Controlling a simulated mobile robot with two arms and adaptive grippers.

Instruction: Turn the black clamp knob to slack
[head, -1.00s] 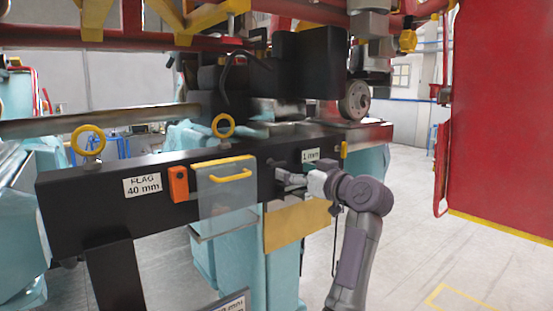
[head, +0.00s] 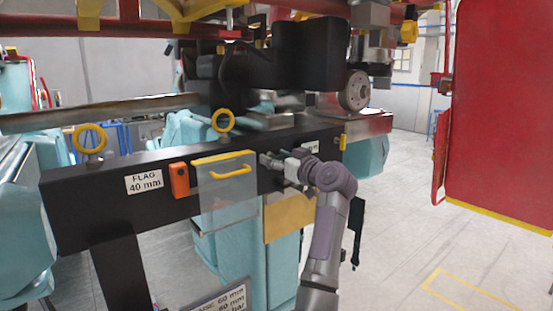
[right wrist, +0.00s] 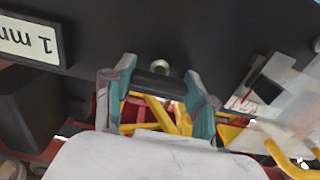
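A black bar-shaped piece, which looks like the clamp knob (right wrist: 158,82), shows in the right wrist view against the black beam, with a small silver bolt end (right wrist: 161,66) just above it. My right gripper (right wrist: 160,92) has its two teal-padded fingers apart, one at each end of this bar. Whether the pads touch it I cannot tell. In the head view my right gripper (head: 272,164) is at the face of the black beam (head: 100,193), right of the clear guard, and it hides the knob there. My left gripper is out of view.
A clear guard with a yellow handle (head: 232,173) and an orange box (head: 179,180) are on the beam just left of my gripper. A "1 mm" label (right wrist: 28,40) is close by. A tan panel (head: 288,217) hangs below. A red panel (head: 505,110) stands at right.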

